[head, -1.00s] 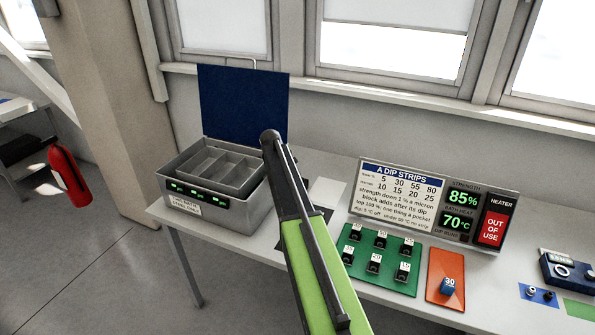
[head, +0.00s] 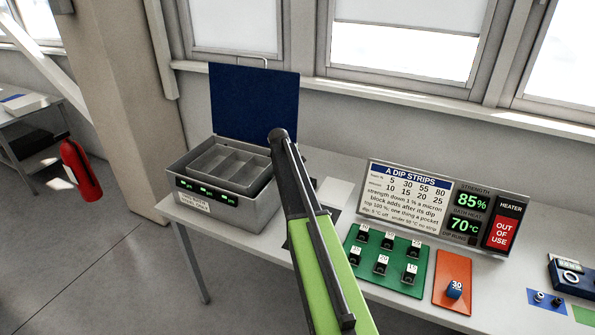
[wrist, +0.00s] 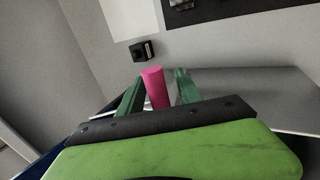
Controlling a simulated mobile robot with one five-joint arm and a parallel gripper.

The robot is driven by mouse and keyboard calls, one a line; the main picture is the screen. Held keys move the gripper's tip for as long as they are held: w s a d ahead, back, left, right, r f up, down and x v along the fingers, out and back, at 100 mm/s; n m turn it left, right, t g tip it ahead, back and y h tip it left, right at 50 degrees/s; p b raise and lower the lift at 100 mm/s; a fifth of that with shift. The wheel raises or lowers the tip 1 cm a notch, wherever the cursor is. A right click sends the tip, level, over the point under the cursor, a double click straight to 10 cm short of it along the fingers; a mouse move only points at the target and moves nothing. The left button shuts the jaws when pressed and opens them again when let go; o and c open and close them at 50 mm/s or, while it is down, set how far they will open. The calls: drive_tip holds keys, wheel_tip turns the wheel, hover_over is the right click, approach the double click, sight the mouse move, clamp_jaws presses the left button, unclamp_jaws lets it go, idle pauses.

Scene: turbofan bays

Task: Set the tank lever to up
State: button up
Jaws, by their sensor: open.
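The tank is a grey metal box (head: 232,214) on the table, with its blue lid (head: 254,103) standing open. Grey compartments show inside, and small green displays are on its front. No lever can be made out on it in the head view. My green and black arm crosses in front of the tank's right side, and my gripper is hidden there. In the wrist view the two green fingers of my gripper (wrist: 158,92) are apart. A pink cylinder (wrist: 156,86) stands upright, slightly tilted, between them. I cannot tell whether it is the tank's lever.
Right of my arm are a green board (head: 385,285) with several black blocks, an orange mat (head: 452,268) with a blue block (head: 455,290), and a sign panel (head: 403,203). A red extinguisher (head: 80,170) is at the left. A small black box (wrist: 144,51) shows in the wrist view.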

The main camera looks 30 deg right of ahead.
drive_tip(key=p+v, duration=1.4)
drive_tip(key=v, duration=0.3)
drive_tip(key=s+a+f+m+g+y+b, duration=0.1)
drive_tip(key=s+a+f+m+y+b, duration=0.1)
drive_tip(key=s+a+f+b, duration=0.7)
drive_tip(key=s+a+f+m+g+y+b, duration=0.2)
drive_tip(key=s+a+f+m+b, duration=0.3)
drive_tip(key=s+a+f+b, duration=0.5)
drive_tip(key=s+a+f, duration=0.3)
drive_tip(key=s+a, duration=0.4)
drive_tip(key=s, duration=0.2)
drive_tip(key=shift+f, duration=0.3)
